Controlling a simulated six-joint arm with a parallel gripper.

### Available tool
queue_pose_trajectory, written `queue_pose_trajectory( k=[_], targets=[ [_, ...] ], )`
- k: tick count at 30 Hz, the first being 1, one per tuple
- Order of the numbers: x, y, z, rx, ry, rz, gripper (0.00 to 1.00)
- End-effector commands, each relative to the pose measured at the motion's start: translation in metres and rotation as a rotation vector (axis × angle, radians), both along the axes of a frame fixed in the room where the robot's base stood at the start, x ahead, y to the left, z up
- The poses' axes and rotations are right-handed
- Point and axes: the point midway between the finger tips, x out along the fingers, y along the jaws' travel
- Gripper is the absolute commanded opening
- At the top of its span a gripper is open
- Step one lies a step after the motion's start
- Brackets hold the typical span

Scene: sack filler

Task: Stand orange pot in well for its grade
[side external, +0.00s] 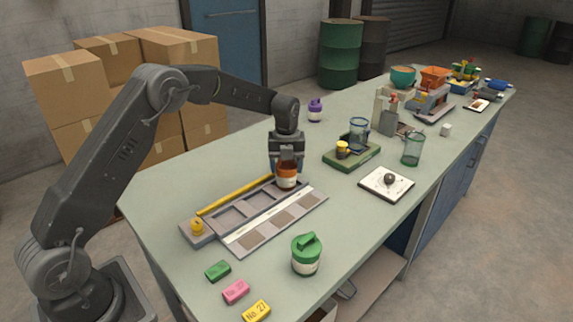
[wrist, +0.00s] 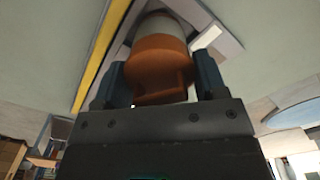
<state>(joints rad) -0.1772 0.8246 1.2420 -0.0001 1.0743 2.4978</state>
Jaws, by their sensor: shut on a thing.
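The orange pot (side external: 287,176) has an orange top and a pale label band, and it is upright between the fingers of my gripper (side external: 287,164). In the wrist view the pot (wrist: 160,68) sits between the two fingers of my gripper (wrist: 158,85), which are shut on it. The pot is over the far right end of the grey tray with square wells (side external: 232,214); I cannot tell whether its base touches the well. A pale strip with several brown-grey patches (side external: 275,222) runs along the tray's near side.
A green-lidded pot (side external: 306,254), a purple pot (side external: 315,110) and green (side external: 218,271), pink (side external: 236,292) and yellow (side external: 257,311) blocks stand clear of the tray. A green stand (side external: 351,155) and a white tile (side external: 386,184) are to the right.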

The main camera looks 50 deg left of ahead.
Motion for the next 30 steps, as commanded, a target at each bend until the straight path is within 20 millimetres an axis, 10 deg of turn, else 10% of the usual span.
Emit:
queue_pose_trajectory(
  k=[28,29,30],
  targets=[
    [0.0,0.0,-0.0037,0.0,0.0,0.0,0.42],
    [0.0,0.0,-0.0037,0.0,0.0,0.0,0.68],
    [0.0,0.0,-0.0037,0.0,0.0,0.0,0.72]
  ],
)
